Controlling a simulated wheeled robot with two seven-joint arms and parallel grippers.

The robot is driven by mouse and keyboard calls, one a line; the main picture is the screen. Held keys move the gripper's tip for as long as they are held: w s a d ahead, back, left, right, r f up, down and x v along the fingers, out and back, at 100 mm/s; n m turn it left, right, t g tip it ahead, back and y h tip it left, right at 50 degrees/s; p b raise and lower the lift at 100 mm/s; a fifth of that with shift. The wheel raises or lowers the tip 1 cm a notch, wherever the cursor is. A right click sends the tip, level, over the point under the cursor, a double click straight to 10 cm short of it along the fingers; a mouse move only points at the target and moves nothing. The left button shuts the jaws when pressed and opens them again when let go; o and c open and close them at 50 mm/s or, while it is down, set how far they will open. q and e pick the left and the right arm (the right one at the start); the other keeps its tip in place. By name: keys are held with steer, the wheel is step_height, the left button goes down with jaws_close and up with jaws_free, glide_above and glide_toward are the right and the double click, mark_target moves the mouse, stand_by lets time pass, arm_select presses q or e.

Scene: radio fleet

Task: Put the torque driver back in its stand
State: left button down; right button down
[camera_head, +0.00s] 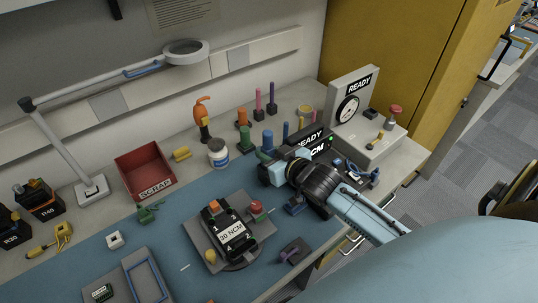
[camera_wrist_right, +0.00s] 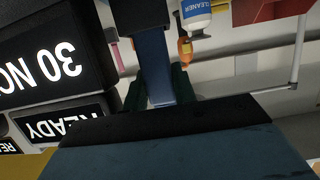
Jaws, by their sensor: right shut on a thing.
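My right gripper (camera_head: 284,170) is shut above the right part of the blue mat, in front of the display box. What it holds is mostly hidden by the jaws; I take it to be the torque driver. A blue upright piece (camera_head: 267,142) shows just behind the jaws. In the right wrist view a dark blue column (camera_wrist_right: 155,70) stands before green parts; I cannot tell whether it is the held driver. A small dark blue block (camera_head: 295,206) sits below the gripper and may be a stand; I cannot tell. My left gripper is out of view.
The display box (camera_wrist_right: 50,65) reads 30 NCM and READY. A white bottle (camera_head: 218,152), a red scrap bin (camera_head: 145,172) and several coloured upright tools stand behind. A fixture (camera_head: 232,236) marked 30 NCM is on the mat (camera_head: 180,275). A dial gauge stand (camera_head: 350,95) is at right.

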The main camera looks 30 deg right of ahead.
steer(key=shift+f, duration=0.2)
steer(key=c, duration=1.4)
jaws_free()
steer(key=shift+r, duration=0.1)
steer(key=a+p+v, duration=0.1)
steer(key=v, duration=1.1)
steer(key=shift+d, duration=0.5)
